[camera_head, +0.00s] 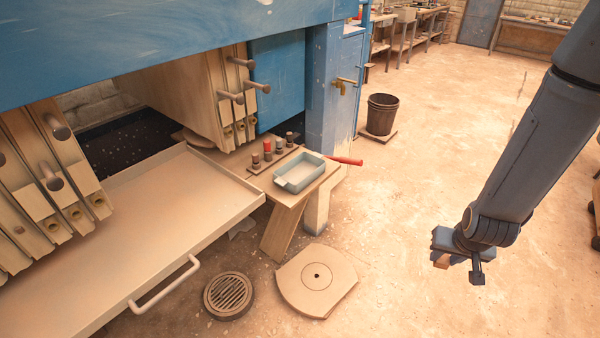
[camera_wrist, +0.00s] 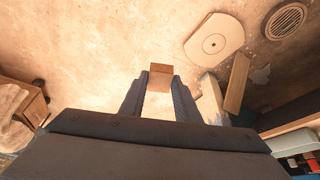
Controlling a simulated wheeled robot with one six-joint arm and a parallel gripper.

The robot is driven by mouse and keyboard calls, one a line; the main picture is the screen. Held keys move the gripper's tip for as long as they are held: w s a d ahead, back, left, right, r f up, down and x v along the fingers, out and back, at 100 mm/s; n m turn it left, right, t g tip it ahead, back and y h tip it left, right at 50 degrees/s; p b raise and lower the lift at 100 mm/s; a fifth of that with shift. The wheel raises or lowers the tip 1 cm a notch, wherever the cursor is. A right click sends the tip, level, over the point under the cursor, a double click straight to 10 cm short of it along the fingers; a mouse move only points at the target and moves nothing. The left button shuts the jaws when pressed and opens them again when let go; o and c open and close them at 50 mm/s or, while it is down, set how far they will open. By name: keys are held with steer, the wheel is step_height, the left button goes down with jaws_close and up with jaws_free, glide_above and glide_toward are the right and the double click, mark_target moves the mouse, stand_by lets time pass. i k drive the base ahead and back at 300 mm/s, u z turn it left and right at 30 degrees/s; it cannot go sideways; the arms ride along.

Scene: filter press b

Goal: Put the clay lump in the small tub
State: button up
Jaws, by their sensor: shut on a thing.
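My gripper (camera_head: 458,268) hangs over the open floor at the right in the head view, well apart from the bench. In the wrist view its two fingers (camera_wrist: 160,82) are shut on a brown, block-like clay lump (camera_wrist: 160,70) at their tips. Only a small brown part of the lump (camera_head: 441,260) shows in the head view. The small tub (camera_head: 312,182) is pale grey-blue and rectangular, with an open top. It stands upright on a low wooden bench beside the press, to the left of my gripper. Its visible inside looks empty.
Several small jars stand on a board behind the tub, and a red handle (camera_head: 346,161) sticks out beside it. The press tray (camera_head: 160,200) lies left of the bench. A round plate (camera_head: 317,290) and a drain grate (camera_head: 229,296) are on the floor. A bucket (camera_head: 381,115) stands behind.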

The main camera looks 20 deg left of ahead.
mark_target(300, 175)
steer(key=u, duration=0.6)
steer(key=i, duration=0.55)
steer(key=u, duration=0.6)
